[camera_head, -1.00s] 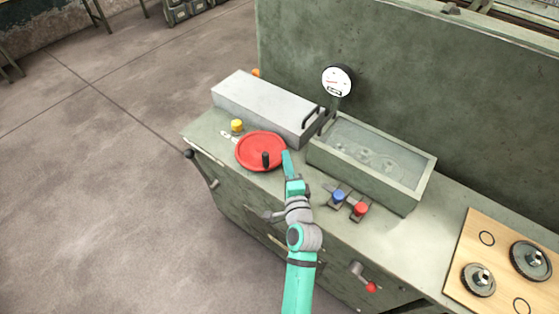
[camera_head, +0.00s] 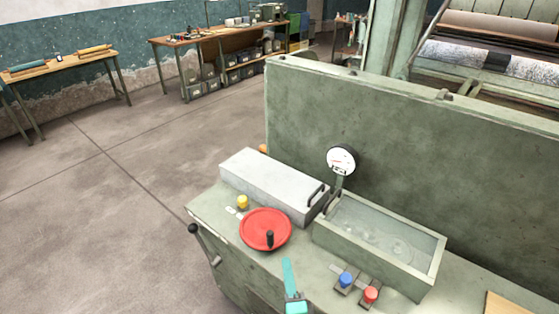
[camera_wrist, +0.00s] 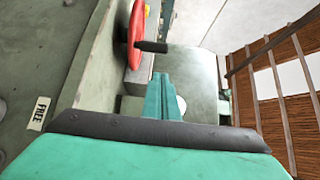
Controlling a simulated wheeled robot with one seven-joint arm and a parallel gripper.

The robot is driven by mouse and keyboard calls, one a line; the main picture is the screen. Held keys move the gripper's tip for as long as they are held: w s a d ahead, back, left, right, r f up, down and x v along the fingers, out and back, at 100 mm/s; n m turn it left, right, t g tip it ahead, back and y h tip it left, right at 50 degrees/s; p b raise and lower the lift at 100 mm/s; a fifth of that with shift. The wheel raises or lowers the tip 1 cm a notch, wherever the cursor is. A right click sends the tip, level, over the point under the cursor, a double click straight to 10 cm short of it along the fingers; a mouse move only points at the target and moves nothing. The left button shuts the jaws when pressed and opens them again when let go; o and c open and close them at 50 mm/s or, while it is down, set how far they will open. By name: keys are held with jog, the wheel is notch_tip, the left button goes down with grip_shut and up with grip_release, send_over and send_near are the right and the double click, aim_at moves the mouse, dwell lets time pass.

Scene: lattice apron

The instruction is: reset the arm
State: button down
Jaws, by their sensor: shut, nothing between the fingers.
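My gripper (camera_head: 287,262) is teal and shows low in the head view, its fingers together and empty. It is in front of the red handwheel (camera_head: 257,228), a little to its right, with a gap between them in the picture. In the wrist view the closed fingers (camera_wrist: 162,78) point away from the camera, and the red wheel (camera_wrist: 136,30) with its black knob (camera_wrist: 153,46) lies beyond them at the upper left. Most of my arm is out of the head view.
Blue knob (camera_head: 346,279) and red knob (camera_head: 371,294) levers sit right of my gripper. Behind stand a grey box (camera_head: 265,182), a glass-topped case (camera_head: 428,268), a gauge (camera_head: 341,159) and a tall green panel (camera_head: 400,150). A black-knobbed lever (camera_head: 204,243) sticks out left. Open floor lies left.

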jog(key=s+f+n+g+h, duration=0.15)
jog(key=s+n, duration=0.25)
jog(key=s, duration=0.4)
jog(key=s+a+f+n, duration=0.1)
jog(key=s+f+n, duration=0.2)
jog(key=s, duration=0.5)
jog(key=s+f+n+g+h, duration=0.1)
jog(key=s+f+n, duration=0.25)
jog(key=s, duration=0.55)
jog(key=s+a+r+n, duration=0.2)
jog(key=s+r+n, duration=0.1)
jog(key=s+n, duration=0.3)
jog(key=shift+s+a+r+y, duration=0.25)
jog(key=shift+s+r+y, duration=0.15)
jog(key=shift+s, duration=0.7)
